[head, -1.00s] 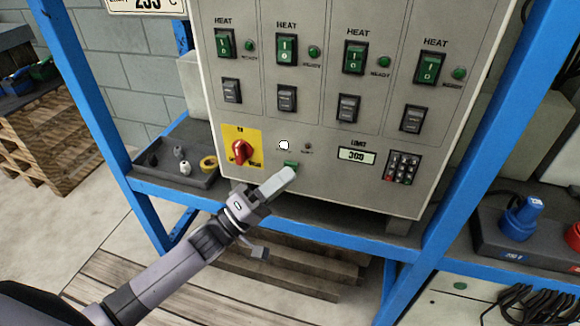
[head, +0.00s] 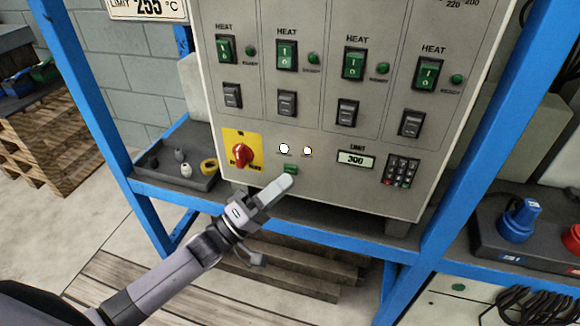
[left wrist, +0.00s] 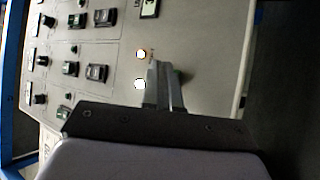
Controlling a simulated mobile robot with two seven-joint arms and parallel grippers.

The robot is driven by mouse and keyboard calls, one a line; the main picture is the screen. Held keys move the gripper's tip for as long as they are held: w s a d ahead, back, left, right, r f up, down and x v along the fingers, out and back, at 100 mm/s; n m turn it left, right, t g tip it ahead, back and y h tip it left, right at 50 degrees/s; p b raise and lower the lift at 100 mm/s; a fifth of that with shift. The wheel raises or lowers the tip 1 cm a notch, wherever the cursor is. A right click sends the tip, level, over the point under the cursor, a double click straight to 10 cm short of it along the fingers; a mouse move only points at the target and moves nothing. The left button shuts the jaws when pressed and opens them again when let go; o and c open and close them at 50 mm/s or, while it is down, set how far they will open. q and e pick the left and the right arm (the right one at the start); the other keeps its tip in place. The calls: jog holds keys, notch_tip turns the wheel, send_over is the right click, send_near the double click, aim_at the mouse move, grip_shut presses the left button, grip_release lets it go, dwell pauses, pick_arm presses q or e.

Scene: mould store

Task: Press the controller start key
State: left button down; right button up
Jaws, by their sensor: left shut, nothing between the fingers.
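The grey controller panel (head: 325,182) is mounted in a blue frame. My right gripper is not in view.
Several green heat switches (head: 286,54) and black rockets of switches (head: 287,103) fill the panel above. A limit display (head: 356,159) and keypad (head: 401,171) are to the right. A dark tray (head: 202,179) with small parts stands left on the blue shelf.

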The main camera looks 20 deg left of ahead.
pick_arm(q)
jog(key=shift+s, duration=0.1)
jog(key=s+p, duration=0.3)
jog(key=s, duration=0.2)
jog(key=shift+a, duration=0.1)
dwell(0.4)
jog(key=shift+w, duration=0.1)
dwell(0.5)
